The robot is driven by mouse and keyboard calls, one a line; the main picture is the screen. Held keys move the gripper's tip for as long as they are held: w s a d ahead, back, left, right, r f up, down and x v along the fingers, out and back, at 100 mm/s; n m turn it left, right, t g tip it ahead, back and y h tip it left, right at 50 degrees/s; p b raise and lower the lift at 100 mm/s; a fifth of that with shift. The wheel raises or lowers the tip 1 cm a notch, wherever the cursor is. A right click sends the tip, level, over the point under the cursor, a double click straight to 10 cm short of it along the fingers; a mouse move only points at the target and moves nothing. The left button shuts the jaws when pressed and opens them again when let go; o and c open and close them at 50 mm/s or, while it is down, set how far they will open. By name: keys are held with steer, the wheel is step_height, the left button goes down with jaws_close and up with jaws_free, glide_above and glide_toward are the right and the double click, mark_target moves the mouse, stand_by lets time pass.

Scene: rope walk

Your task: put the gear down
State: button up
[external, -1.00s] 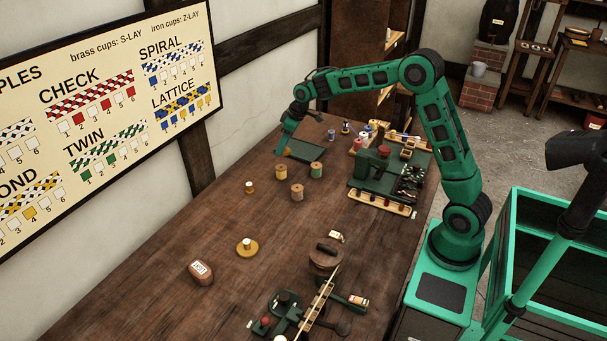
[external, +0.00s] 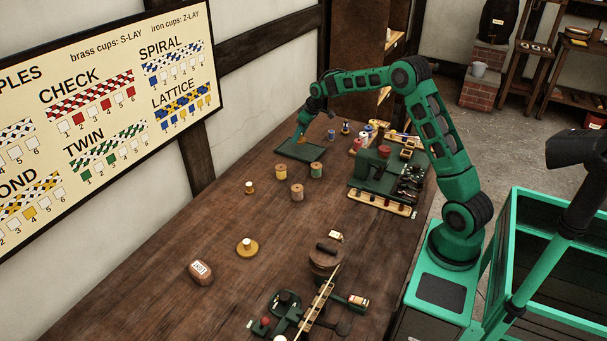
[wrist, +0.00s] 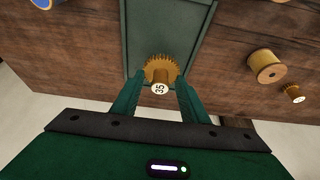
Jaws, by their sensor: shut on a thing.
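The gear (wrist: 161,70) is brass-coloured and toothed, with a hub whose pale end is marked 35. It shows in the wrist view between the two green fingers of my gripper (wrist: 160,88), which is shut on it. In the external view my gripper (external: 299,143) is low over a dark green tray (external: 312,153) at the far end of the bench. The tray also shows behind the gear in the wrist view (wrist: 191,37). I cannot tell whether the gear touches the tray.
The bench (external: 190,235) has free room at the left and middle.

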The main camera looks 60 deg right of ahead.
mark_target(302, 138)
steer(key=shift+w+d+f, duration=0.1)
steer(key=shift+d+f, duration=0.2)
steer(key=shift+d, duration=0.1)
steer(key=shift+f, duration=1.9)
steer(key=shift+f, duration=0.1)
steer(key=o, duration=1.2)
steer(key=v, duration=1.2)
